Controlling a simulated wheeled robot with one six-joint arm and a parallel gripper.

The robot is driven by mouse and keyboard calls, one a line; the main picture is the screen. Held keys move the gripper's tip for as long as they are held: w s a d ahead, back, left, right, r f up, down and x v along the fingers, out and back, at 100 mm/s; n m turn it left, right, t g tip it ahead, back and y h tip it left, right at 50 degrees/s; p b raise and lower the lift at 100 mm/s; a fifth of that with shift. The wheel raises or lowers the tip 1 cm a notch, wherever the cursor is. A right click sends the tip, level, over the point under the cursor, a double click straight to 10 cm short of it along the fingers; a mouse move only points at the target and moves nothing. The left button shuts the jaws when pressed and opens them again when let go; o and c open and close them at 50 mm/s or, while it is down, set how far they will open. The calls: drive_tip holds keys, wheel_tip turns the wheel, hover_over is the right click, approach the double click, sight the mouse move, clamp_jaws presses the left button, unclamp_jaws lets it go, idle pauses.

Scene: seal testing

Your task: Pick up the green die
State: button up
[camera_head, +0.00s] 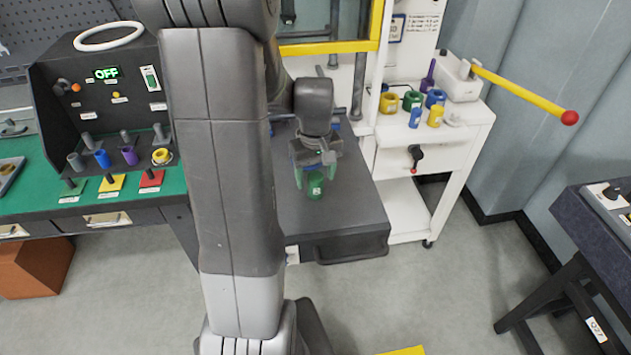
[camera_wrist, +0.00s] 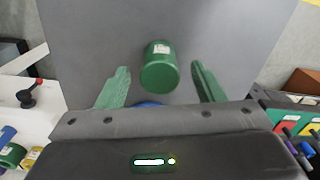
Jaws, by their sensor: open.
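The green die (camera_head: 315,186) is a short green cylinder with a pale label, on the dark grey work surface (camera_head: 345,210). In the wrist view the green die (camera_wrist: 158,68) lies just beyond and between the tips of my gripper's two green fingers, with a gap on each side. My gripper (camera_head: 315,168) is open and reaches over the die; it also shows in the wrist view (camera_wrist: 160,78). A blue thing (camera_wrist: 148,104) is partly hidden behind the gripper body.
A white cart (camera_head: 405,160) on the right holds several coloured rings and cylinders. A yellow lever (camera_head: 520,90) with a red knob sticks out from it. A control panel (camera_head: 115,90) reading OFF stands on a green bench at left. A yellow-framed guard (camera_head: 330,47) stands behind.

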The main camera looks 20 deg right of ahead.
sight(316, 176)
drive_tip(key=shift+f, duration=1.5)
clamp_jaws()
drive_tip(key=shift+r, duration=0.15)
